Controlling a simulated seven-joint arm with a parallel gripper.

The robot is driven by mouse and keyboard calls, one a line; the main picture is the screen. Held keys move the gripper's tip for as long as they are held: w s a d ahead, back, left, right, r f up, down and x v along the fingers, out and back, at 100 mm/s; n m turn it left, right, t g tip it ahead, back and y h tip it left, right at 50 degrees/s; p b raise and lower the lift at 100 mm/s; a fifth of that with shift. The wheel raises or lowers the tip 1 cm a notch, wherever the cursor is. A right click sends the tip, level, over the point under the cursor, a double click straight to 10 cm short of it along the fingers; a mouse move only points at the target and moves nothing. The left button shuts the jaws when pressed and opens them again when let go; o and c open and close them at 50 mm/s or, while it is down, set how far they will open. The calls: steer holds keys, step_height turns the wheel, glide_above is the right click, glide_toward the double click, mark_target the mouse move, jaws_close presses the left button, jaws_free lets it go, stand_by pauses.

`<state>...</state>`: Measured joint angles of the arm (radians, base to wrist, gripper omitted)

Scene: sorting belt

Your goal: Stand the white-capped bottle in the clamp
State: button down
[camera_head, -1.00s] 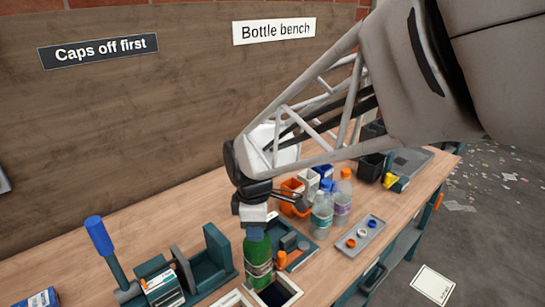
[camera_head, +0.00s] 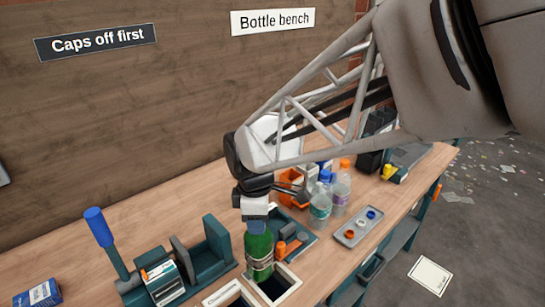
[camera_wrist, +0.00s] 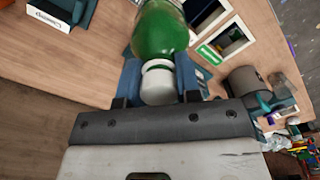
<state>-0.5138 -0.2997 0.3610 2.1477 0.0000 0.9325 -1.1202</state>
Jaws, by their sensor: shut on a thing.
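The green bottle (camera_head: 259,250) has a white cap, which shows in the wrist view (camera_wrist: 158,82). My gripper (camera_head: 255,212) is shut on the bottle at its white cap and neck, with a blue finger on each side in the wrist view (camera_wrist: 159,84). The bottle is about upright below my gripper, in front of a square bench opening; I cannot tell whether its base touches anything. The teal clamp (camera_head: 208,262) with a blue-handled lever (camera_head: 98,230) is on the bench to the left, with no bottle in its jaws.
White-framed openings (camera_head: 284,290) lie at the bench's front edge. Behind and right are an orange bin (camera_head: 292,193), clear bottles (camera_head: 320,208) and a grey tray of caps (camera_head: 358,228). A blue box (camera_head: 38,293) lies far left. The bench behind the clamp is clear.

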steer(key=w+d+r, duration=0.1)
steer(key=w+r, duration=0.6)
steer(key=w, duration=0.3)
steer(key=w+d+r, duration=0.2)
steer(key=w+r, duration=0.6)
steer(key=w, duration=0.2)
steer(key=shift+w+d+m, duration=0.2)
steer(key=shift+w+m, duration=0.15)
steer(key=shift+m, duration=0.05)
steer(key=shift+f, duration=0.3)
step_height(320, 180, down, 17)
steer(key=shift+r, duration=0.2)
stand_by(0.5)
steer(key=shift+f, duration=0.8)
stand_by(1.0)
steer(key=c, duration=0.7)
jaws_free()
steer(key=shift+c, duration=0.2)
step_height(320, 180, up, 8)
